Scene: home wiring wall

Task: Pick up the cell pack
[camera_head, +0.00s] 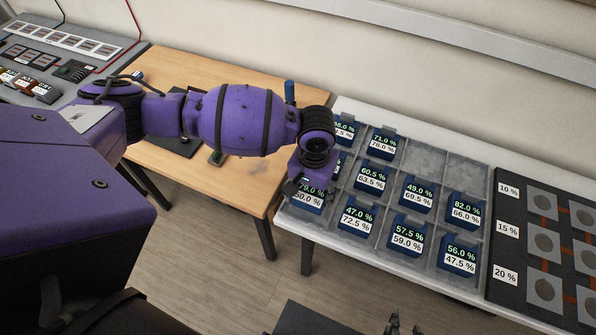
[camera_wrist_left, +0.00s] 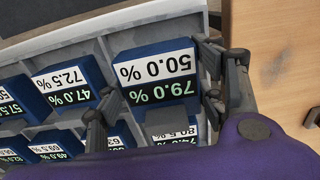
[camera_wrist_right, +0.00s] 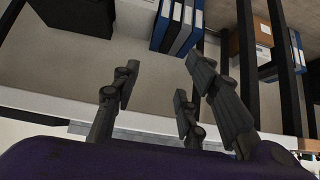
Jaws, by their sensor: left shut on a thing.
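A dark blue cell pack labelled 79.0 % and 50.0 % (camera_wrist_left: 158,72) sits in the corner compartment of the grey tray (camera_head: 432,160). My left gripper (camera_wrist_left: 160,98) is shut on this pack, with fingers on both sides of it. In the head view the pack (camera_head: 308,197) shows below my left gripper (camera_head: 312,183), which partly hides it. Several similar labelled packs (camera_head: 357,217) sit in nearby compartments. My right gripper (camera_wrist_right: 165,88) is open and empty, away from the tray; only its fingertips show at the bottom of the head view (camera_head: 396,325).
A wooden table (camera_head: 215,75) stands left of the tray's white table. A black board with grey pads and percentage labels (camera_head: 545,225) lies right of the tray. Several tray compartments at the back right are empty. Floor (camera_head: 235,245) shows in front.

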